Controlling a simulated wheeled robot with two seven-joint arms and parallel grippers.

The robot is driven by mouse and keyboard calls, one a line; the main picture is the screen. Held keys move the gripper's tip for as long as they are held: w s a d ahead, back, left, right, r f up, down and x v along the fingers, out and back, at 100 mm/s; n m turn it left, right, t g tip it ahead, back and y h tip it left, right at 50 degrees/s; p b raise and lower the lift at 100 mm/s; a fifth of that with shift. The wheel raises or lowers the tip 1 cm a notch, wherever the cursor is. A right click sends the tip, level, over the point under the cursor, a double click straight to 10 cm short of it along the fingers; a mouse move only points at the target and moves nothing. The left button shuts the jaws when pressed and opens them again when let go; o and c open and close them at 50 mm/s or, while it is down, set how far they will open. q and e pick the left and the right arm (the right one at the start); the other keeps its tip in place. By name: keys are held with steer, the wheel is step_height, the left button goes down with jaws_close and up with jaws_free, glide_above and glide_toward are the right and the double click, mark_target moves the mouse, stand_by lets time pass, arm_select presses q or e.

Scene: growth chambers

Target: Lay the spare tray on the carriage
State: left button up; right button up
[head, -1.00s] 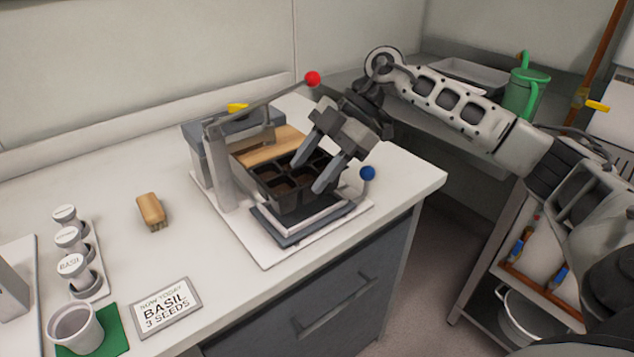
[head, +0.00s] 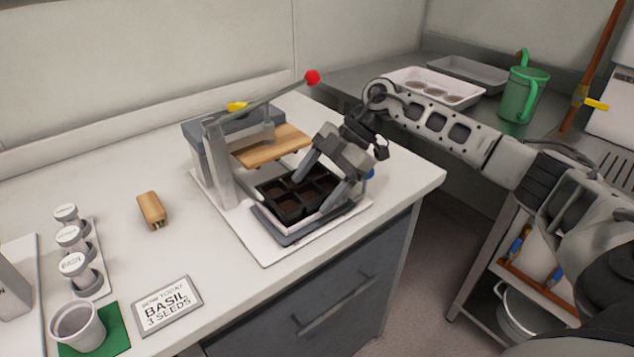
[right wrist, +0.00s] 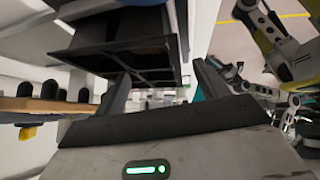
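The spare tray, a black tray with several cells (head: 283,205), sits level on the carriage (head: 296,238), a grey sliding frame on the press's white base. My right gripper (head: 314,190) is over the tray's right end, its fingers spread apart. In the right wrist view the dark tray (right wrist: 112,60) shows between the fingers, with a gap beside the right finger (right wrist: 209,80). The fingers partly hide the tray's right end. My left gripper is not in view.
The press's wooden plate (head: 272,146) hangs just behind the tray, with a red-knobbed lever (head: 312,78) above. A blue knob (head: 371,174) is partly hidden behind my gripper. A wooden brush (head: 151,209), seed jars and a basil sign (head: 167,305) stand left. A white tray (head: 435,86) lies on the back bench.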

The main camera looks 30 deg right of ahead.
steer(key=shift+d+r, duration=0.1)
steer(key=shift+r, duration=0.15)
steer(key=v, duration=1.1)
steer(key=shift+d+r+b, duration=0.2)
steer(key=shift+r+b, duration=0.05)
steer(key=shift+b, duration=0.1)
steer(key=shift+s+f, duration=0.1)
steer(key=shift+s, duration=0.05)
